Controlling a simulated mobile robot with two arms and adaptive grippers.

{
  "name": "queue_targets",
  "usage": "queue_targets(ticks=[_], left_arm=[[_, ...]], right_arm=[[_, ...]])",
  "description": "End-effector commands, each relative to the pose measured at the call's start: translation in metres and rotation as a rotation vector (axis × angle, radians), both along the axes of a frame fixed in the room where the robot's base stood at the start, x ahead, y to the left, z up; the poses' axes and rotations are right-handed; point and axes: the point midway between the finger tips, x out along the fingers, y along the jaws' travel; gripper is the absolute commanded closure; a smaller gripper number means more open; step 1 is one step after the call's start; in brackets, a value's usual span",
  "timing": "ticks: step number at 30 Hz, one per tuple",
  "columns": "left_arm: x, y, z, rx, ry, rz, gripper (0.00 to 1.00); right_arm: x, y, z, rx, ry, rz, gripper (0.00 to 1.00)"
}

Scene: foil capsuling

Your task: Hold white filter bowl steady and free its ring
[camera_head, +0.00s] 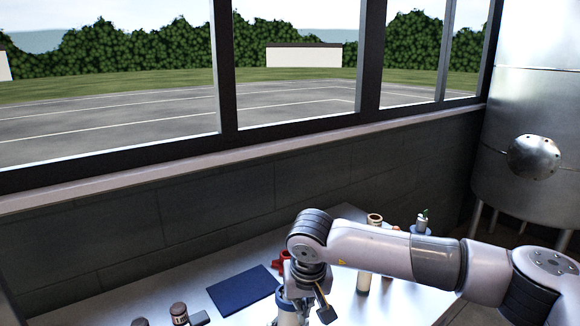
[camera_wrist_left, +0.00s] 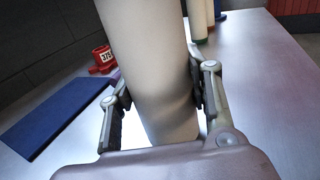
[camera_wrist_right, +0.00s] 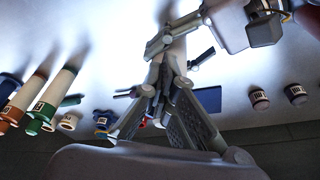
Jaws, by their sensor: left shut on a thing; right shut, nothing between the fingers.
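The white filter bowl (camera_wrist_left: 150,60) is a tall pale cylinder filling the middle of the left wrist view. My left gripper (camera_wrist_left: 158,98) is shut around it, one finger on each side. In the head view the bowl (camera_head: 288,318) shows at the bottom edge, with a blue band that looks like its ring (camera_head: 291,293) at its top. My right gripper (camera_head: 306,284) is above and beside the bowl's top, partly hiding it. In the right wrist view my right gripper (camera_wrist_right: 163,75) is shut and empty; whether it touches the ring is hidden.
A dark blue mat (camera_head: 243,290) lies left of the bowl, with a red part (camera_head: 283,262) behind it. Small dark-capped jars (camera_head: 180,313) stand farther left. Several tubes (camera_wrist_right: 50,100) stand on the other side, near my right arm. A wall and window sill bound the back.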

Motion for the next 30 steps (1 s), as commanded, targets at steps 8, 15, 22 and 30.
queue_targets(ticks=[8,15,22,30], left_arm=[[-0.004,-0.003,-0.005,0.008,0.004,-0.011,0.94],[-0.003,-0.003,-0.005,0.006,0.007,-0.009,0.94],[-0.003,-0.002,-0.005,0.005,0.008,-0.006,0.94],[-0.002,-0.001,-0.006,0.005,0.008,-0.005,0.94]], right_arm=[[0.001,-0.001,0.003,0.005,-0.012,-0.002,1.00],[-0.005,-0.003,0.004,0.004,-0.008,0.000,1.00],[-0.005,-0.003,0.025,0.004,-0.008,0.001,1.00],[-0.006,-0.003,0.055,0.002,-0.004,0.000,1.00]])
